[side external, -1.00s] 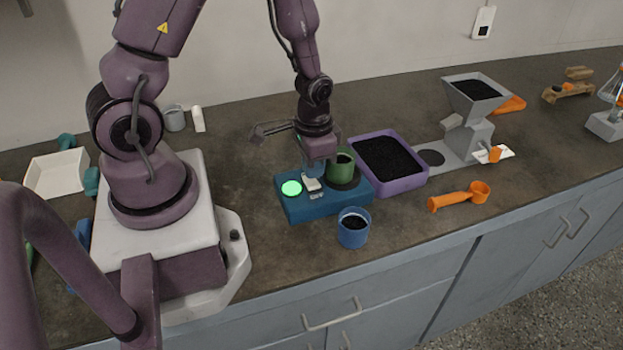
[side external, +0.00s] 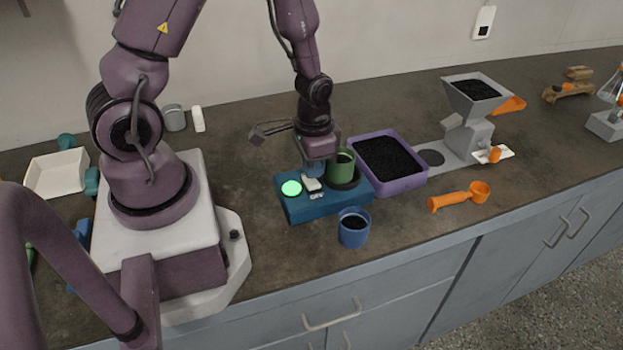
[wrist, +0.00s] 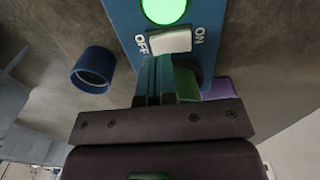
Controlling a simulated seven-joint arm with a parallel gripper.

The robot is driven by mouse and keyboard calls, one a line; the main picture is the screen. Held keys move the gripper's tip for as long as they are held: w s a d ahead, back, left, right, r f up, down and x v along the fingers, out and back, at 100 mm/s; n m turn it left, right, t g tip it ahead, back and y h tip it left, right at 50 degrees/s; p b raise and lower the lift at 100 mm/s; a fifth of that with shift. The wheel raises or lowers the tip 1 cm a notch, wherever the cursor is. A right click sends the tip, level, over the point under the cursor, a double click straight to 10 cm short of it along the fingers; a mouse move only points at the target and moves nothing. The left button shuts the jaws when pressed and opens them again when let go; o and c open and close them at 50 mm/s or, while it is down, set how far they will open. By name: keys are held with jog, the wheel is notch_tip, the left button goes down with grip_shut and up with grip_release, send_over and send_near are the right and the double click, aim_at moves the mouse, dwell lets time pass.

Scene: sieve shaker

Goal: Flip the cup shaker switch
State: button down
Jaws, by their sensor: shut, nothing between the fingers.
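The cup shaker (side external: 298,207) is a blue box with a lit green round light (side external: 291,188) and a white rocker switch (side external: 312,184). In the wrist view the switch (wrist: 170,41) lies between the OFF and ON labels, below the green light (wrist: 163,8). A green cup (side external: 341,168) stands on the right part of the shaker. My gripper (wrist: 155,70) is shut and empty, with its fingertips just beside the switch; I cannot tell whether they touch it. The fingers hide part of the shaker and green cup in the wrist view.
A blue cup (side external: 354,230) with dark grains stands in front of the shaker. A purple tray (side external: 424,178) of dark grains stands to the right.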

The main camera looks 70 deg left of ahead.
jog(key=shift+f, duration=1.3)
dwell(0.7)
jog(key=shift+r, duration=3.55)
jog(key=shift+s, duration=0.3)
jog(key=s+g, duration=0.1)
notch_tip(320, 180, up, 11)
jog(key=n+t, duration=0.1)
send_over(311, 185)
jog(key=s+d, duration=0.3)
jog(key=s+d+r+t, duration=0.2)
jog(key=r, duration=0.4)
jog(key=s+d+r+m+t, duration=0.1)
jog(key=s+d+r+t, duration=0.1)
jog(key=r, duration=0.4)
jog(key=shift+t, duration=0.8)
